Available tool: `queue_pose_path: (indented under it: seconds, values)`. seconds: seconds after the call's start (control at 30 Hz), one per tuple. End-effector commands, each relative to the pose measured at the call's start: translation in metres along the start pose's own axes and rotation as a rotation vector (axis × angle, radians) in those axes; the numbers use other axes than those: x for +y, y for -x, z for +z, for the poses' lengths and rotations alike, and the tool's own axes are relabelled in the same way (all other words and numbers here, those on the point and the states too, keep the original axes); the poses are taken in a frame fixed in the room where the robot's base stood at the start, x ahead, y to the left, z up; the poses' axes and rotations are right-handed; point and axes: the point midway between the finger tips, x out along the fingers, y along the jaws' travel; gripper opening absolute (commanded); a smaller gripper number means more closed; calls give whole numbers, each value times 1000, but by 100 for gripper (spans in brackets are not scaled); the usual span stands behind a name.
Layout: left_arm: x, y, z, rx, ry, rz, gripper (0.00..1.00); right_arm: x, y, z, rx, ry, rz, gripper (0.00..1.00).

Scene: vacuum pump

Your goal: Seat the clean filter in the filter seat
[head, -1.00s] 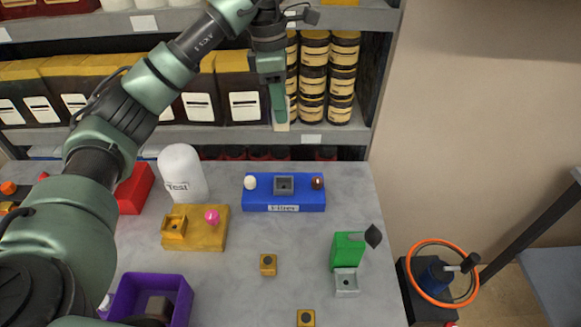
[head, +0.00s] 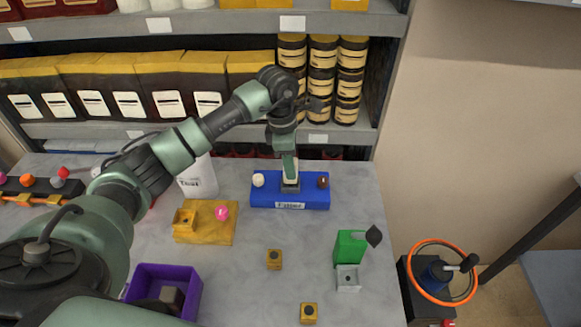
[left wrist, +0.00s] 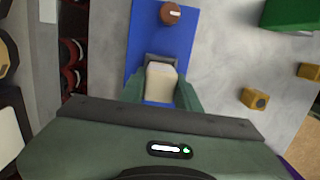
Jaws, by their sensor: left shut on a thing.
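My left gripper (head: 289,165) points down over the blue block (head: 263,200) with the "Filter" label. It is shut on the cream-white clean filter (head: 291,178), which shows between the fingers in the left wrist view (left wrist: 161,82). The filter's lower end is at the grey filter seat (head: 290,188) in the middle of the blue block; the seat also shows in the left wrist view (left wrist: 165,60). I cannot tell how deep the filter sits. A white knob (head: 258,180) and a brown knob (head: 323,182) flank the seat. My right gripper is not in view.
A white "Test" container (head: 198,178) and a yellow block with a pink knob (head: 222,213) stand to the left. A purple bin (head: 190,304) is at the front. A green block (head: 350,248) is at the right. Shelves (head: 205,130) rise behind the table.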

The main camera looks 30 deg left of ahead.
Motion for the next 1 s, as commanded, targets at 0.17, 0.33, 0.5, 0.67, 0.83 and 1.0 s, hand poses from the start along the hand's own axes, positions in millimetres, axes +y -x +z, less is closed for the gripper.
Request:
queue_pose_path:
  seconds: [0.17, 0.33, 0.5, 0.67, 0.83, 1.0]
  values:
    - [0, -21, -2, 0, 0, -1, 0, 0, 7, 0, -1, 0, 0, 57]
    - [0, -22, -2, 0, -1, 1, 0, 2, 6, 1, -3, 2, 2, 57]
    - [0, -27, -3, 0, -1, 1, 0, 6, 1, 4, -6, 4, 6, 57]
    - [0, -25, -3, 0, -1, 0, 54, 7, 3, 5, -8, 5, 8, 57]
    - [0, -25, -3, 0, -1, 0, 54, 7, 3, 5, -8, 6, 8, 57]
    - [0, -19, -2, 0, -1, -1, 54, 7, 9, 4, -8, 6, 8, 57]
